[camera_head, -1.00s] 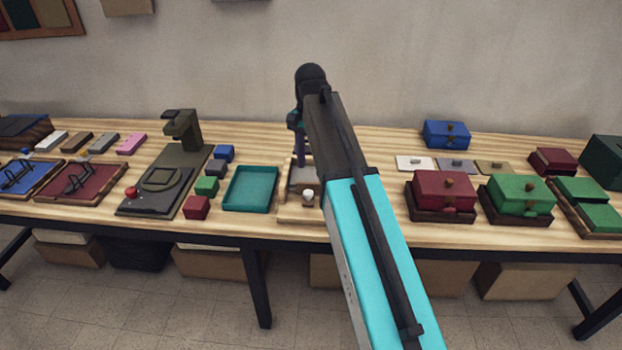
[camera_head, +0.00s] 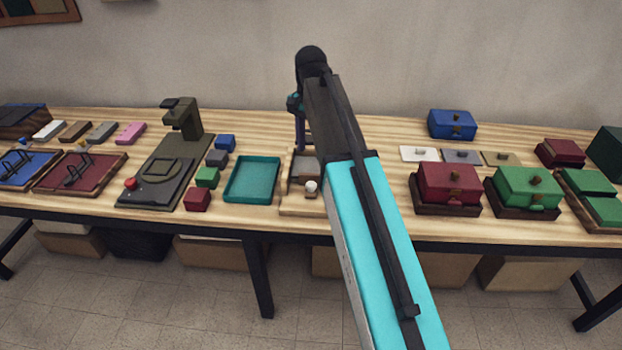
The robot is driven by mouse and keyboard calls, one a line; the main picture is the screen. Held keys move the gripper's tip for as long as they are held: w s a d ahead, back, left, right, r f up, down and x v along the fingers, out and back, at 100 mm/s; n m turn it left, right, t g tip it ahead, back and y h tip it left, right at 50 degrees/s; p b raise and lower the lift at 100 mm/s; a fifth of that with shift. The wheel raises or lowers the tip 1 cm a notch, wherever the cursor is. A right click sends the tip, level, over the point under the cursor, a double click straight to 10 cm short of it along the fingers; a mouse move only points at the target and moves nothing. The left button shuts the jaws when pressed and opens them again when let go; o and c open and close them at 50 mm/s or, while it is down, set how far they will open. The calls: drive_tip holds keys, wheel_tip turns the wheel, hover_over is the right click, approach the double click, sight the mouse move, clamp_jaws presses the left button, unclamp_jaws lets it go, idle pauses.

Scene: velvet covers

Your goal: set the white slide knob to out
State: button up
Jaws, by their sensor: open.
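The white slide knob (camera_head: 311,187) is a small round ball at the front of a shallow wooden fixture (camera_head: 296,209) on the table, just left of my arm. My arm hides the fixture's right part. My gripper (camera_head: 304,153) hangs down behind my upper arm, over the back of the fixture, and shows only as a narrow dark shape. Its fingertips are mostly hidden. It appears apart from the knob, farther back, and I see nothing held in it.
A teal tray (camera_head: 251,198) stands left of the fixture, with several small blocks and a dark green press (camera_head: 182,121) beyond. A red box (camera_head: 448,183) and a green box (camera_head: 527,187) stand right of my arm. A blue box (camera_head: 452,124) is behind them.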

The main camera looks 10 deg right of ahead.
sight(311, 183)
drive_tip(key=shift+f+p, duration=1.15)
drive_tip(key=shift+f, duration=5.2)
drive_tip(key=shift+c, duration=0.6)
drive_tip(key=shift+s, duration=0.1)
clamp_jaws()
